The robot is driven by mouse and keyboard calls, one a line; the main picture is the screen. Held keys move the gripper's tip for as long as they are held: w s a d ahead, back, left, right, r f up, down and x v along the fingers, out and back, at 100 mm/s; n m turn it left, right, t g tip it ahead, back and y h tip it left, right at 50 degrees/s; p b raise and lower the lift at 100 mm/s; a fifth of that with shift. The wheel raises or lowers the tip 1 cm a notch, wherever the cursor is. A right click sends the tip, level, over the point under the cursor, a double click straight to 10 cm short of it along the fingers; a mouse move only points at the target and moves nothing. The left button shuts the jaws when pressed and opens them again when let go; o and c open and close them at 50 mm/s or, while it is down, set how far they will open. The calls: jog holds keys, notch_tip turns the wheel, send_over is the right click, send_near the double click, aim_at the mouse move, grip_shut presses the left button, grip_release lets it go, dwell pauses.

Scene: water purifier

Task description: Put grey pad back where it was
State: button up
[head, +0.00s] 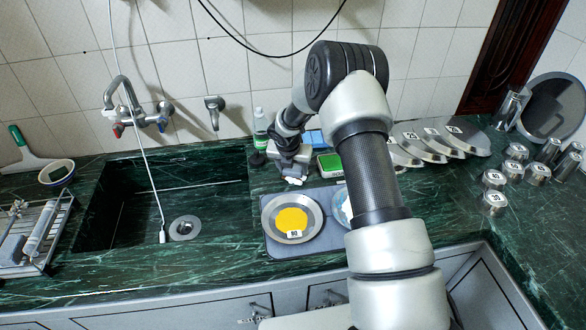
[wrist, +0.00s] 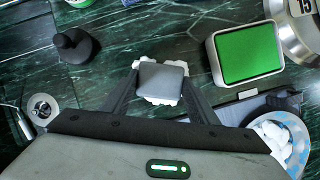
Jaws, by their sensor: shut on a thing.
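The grey pad (wrist: 161,79) is a small, rounded square block. In the wrist view it sits between the white fingertips of my gripper (wrist: 160,84), which is shut on it. Dark green counter shows around and beyond it; its height above the counter is hard to tell. In the head view my gripper (head: 292,168) is over the counter just behind the dark grey mat (head: 272,247), right of the sink. The pad cannot be made out there.
A green-screened device (wrist: 246,52) is close to the right of my gripper. A black knob-like object (wrist: 75,46) is to its left. A dish of yellow powder (head: 291,219) lies on the mat. The sink (head: 130,215) is left; labelled dishes (head: 440,142) and metal cylinders (head: 494,180) are right.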

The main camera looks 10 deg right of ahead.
jog(key=shift+r, duration=0.1)
jog(key=shift+f, duration=0.2)
jog(key=o, duration=1)
